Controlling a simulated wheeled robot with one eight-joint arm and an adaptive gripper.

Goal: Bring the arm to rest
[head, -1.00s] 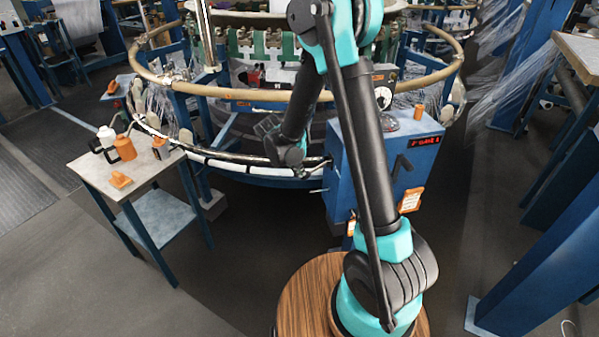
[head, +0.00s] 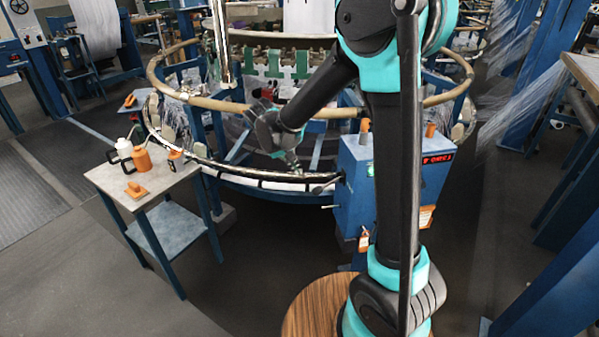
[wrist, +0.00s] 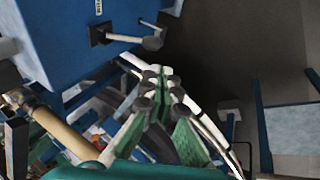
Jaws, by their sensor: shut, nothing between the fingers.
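My arm rises from the round wooden top of my base and bends over at the elbow, with its forearm reaching down and left. My gripper (head: 293,163) hangs at the front of the circular loom, by its lower silver ring (head: 235,173). Whether it touches the ring cannot be told. In the wrist view my gripper (wrist: 163,82) shows two green-padded fingers with the tips together and nothing between them. The blue control box (head: 352,190) stands right of the gripper; in the wrist view it fills the upper left, with a dark-ended lever (wrist: 130,38) sticking out.
A small table (head: 150,187) with an orange bottle (head: 142,160), a white bottle (head: 124,150) and other orange items stands at left. The loom's tan upper ring (head: 200,101) surrounds the work area. A blue frame (head: 550,290) stands at right. Floor is clear between table and base.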

